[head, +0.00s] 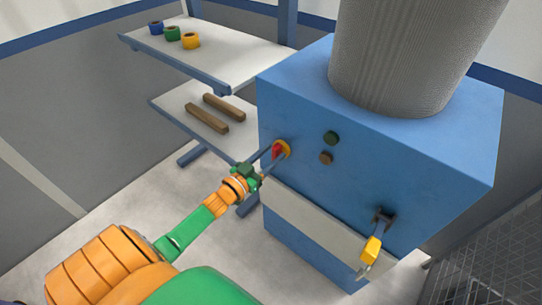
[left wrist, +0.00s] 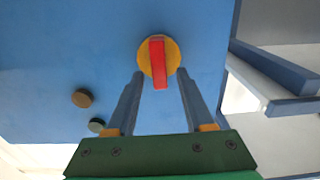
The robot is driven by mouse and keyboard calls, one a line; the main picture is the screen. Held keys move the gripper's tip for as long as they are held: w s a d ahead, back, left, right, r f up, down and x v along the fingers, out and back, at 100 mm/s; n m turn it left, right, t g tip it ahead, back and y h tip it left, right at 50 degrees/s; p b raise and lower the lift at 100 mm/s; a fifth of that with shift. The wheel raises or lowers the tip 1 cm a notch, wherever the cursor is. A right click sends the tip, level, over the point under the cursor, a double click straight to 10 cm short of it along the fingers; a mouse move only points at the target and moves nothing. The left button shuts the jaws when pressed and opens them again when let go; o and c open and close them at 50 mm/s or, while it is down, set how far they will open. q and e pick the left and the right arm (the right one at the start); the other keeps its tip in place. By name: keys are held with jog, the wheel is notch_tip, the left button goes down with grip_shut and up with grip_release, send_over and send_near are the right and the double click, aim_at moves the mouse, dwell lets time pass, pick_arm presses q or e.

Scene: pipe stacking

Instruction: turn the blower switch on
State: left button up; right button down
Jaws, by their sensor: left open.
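The blower switch (head: 280,149) is a red bar handle on a round yellow plate, on the front face of the blue machine. In the left wrist view the red handle (left wrist: 158,62) stands nearly upright, tilted slightly, its lower end a little to the right. My left gripper (head: 273,160) reaches to the switch. In the left wrist view its two fingers (left wrist: 160,78) are apart, one on each side of the switch's lower part, with nothing held between them. I cannot tell whether they touch it. My right gripper is not in view.
The blue machine (head: 400,170) carries a grey ribbed cylinder (head: 410,50). A green button (head: 331,138), a brown button (head: 326,158) and a yellow-handled lever (head: 371,250) are on its front. A shelf (head: 235,62) with coloured rings stands behind, with two brown bars (head: 207,118) below.

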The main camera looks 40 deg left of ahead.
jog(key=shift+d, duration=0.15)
pick_arm(q)
jog(key=c, duration=0.6)
grip_shut()
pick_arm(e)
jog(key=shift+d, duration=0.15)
pick_arm(q)
jog(key=shift+m, duration=0.4)
jog(key=m, duration=0.3)
jog(key=shift+d+m, duration=0.3)
jog(key=shift+m, duration=0.1)
jog(key=m, duration=0.4)
jog(key=shift+d+f, duration=0.25)
jog(key=m+b, duration=0.1)
jog(key=m, duration=0.2)
jog(key=m+b, duration=0.1)
jog(key=m, duration=0.2)
jog(key=f+m+b, duration=0.1)
jog(key=m, duration=0.2)
jog(key=shift+s+d, duration=0.1)
jog(key=shift+d, duration=0.1)
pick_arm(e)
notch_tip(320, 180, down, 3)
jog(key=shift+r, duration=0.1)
pick_arm(q)
jog(key=shift+m, duration=0.4)
